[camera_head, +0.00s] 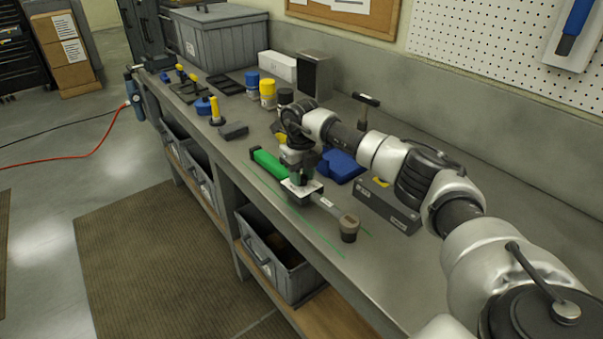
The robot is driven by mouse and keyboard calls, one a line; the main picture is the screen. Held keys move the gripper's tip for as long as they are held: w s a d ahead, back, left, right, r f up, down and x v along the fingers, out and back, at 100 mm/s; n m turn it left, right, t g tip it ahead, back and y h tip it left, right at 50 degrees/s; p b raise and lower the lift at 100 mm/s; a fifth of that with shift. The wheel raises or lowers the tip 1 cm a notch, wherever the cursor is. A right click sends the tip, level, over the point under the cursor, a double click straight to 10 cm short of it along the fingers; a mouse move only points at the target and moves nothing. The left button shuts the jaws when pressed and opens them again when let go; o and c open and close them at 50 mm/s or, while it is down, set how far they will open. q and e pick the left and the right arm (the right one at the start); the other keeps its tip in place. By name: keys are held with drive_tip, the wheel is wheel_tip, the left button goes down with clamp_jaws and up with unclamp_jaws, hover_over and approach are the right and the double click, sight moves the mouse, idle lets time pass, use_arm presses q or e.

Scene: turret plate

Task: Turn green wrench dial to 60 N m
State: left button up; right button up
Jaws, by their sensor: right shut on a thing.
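The green wrench (268,164) lies on the grey workbench, its green handle pointing to the back left and its dark round head (349,228) to the front right. A white piece (301,188) shows at the middle of the wrench, under my right gripper. My right gripper (300,178) points down over the wrench and is shut on it near the inner end of the green handle. The dial and its scale are too small to read, and the gripper partly hides that area. My left gripper is not in view.
A blue object (340,166) and a dark grey block (388,208) lie close to the right of the wrench. Blue and yellow-capped containers (268,94) stand farther back. Green lines mark the bench around the wrench. The bench's front edge is close by, with grey bins (278,262) below.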

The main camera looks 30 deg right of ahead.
drive_tip(key=o, duration=0.9)
drive_tip(key=shift+o, duration=0.2)
wheel_tip(320, 180, up, 11)
drive_tip(key=b, duration=0.2)
drive_tip(key=shift+w, duration=0.2)
